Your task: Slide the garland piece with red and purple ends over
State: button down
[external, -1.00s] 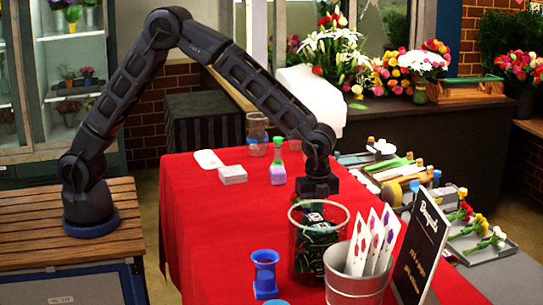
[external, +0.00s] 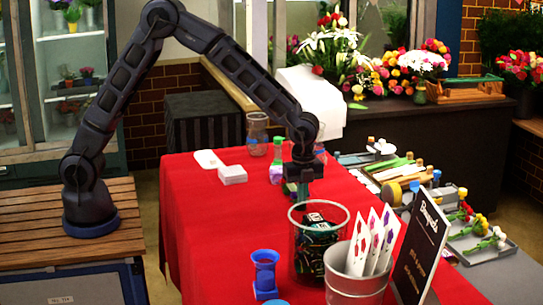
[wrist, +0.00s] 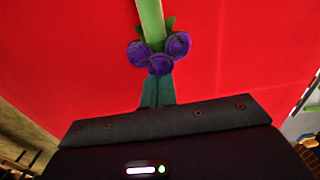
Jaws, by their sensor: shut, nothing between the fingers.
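A garland piece with a green stem and a cluster of purple blooms (wrist: 158,53) lies ahead of the fingertips in the wrist view. Its stem runs away to the top edge, and its red end is out of that view. A green-and-purple thing (external: 276,172) on the red tablecloth in the external view seems to be this piece; I cannot make out a red end there. My gripper (external: 293,194) is low over the cloth, just beside it. Its greenish fingers (wrist: 157,88) are together and empty, close to the purple blooms; I cannot tell whether they touch.
A clear glass jar (external: 294,240) with dark items stands in front of my gripper. Nearby are a blue vase (external: 265,272), a metal bucket (external: 352,289) with cards and a black sign (external: 419,249). A white stack (external: 232,174) lies left. Cloth on the left is bare.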

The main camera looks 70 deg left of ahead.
notch_tip(320, 180, up, 10)
dwell(0.6)
jog(key=s+a+r+n+t, duration=0.2)
jog(key=s+a+r+n, duration=0.7)
jog(key=s+a+r, duration=0.75)
jog(key=s+a+f+n+t, duration=0.1)
jog(key=s+a+n, duration=0.3)
jog(key=s, duration=0.7)
jog(key=s+a+f+n+t, duration=0.1)
jog(key=s+a+n, duration=0.4)
jog(key=s, duration=0.7)
jog(key=shift+s+a+f+t, duration=0.25)
jog(key=shift+a+f, duration=0.25)
jog(key=shift+a, duration=0.35)
